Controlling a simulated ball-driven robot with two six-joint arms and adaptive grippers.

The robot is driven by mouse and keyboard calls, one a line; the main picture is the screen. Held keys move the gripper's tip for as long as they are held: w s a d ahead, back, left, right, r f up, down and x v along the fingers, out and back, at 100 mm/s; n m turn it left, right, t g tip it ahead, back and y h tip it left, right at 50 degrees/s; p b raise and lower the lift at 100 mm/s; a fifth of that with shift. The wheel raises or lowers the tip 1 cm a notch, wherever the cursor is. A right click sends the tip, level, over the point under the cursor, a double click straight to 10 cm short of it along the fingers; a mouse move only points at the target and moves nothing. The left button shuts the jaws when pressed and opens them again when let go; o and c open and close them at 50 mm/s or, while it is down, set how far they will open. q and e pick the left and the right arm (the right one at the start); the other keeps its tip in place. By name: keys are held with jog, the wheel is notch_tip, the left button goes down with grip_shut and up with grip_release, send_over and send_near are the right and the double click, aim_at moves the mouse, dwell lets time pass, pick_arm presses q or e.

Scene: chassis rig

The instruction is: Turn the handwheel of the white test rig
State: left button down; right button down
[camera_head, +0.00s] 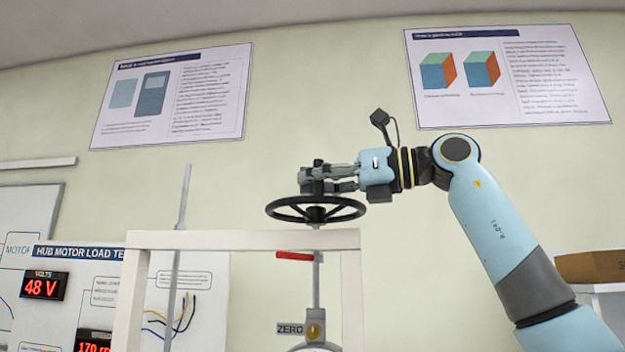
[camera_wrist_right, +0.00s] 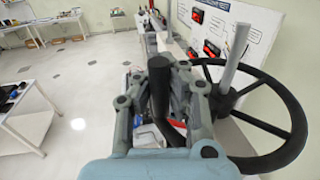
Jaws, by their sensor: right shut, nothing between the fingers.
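The black spoked handwheel (camera_head: 316,213) lies flat on top of a grey shaft, above the crossbar of the white test rig (camera_head: 240,240). My right gripper (camera_head: 307,178) is just above the wheel, reaching in from the right, shut with nothing held. In the right wrist view, the wheel rim (camera_wrist_right: 298,118) curves past the right side of my right gripper (camera_wrist_right: 165,100). A black upright grip (camera_wrist_right: 159,80) shows among the finger links there; I cannot tell whether the fingers touch it. My left gripper is out of view.
A red lever (camera_head: 294,256) and a ZERO label (camera_head: 290,329) are on the rig below the wheel. A grey upright rod (camera_head: 183,215) stands left of the wheel. A motor test board (camera_head: 80,254) is at left. A brown box (camera_head: 590,266) is at right.

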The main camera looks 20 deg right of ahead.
jog(key=c, duration=2.1)
grip_release()
jog(key=shift+s+r, duration=0.1)
jog(key=shift+r, duration=0.15)
jog(key=o, duration=0.7)
jog(key=shift+s+a, duration=0.1)
jog(key=shift+s, duration=0.05)
jog(key=shift+o, duration=0.8)
jog(key=shift+f, duration=0.15)
jog(key=v, duration=1.2)
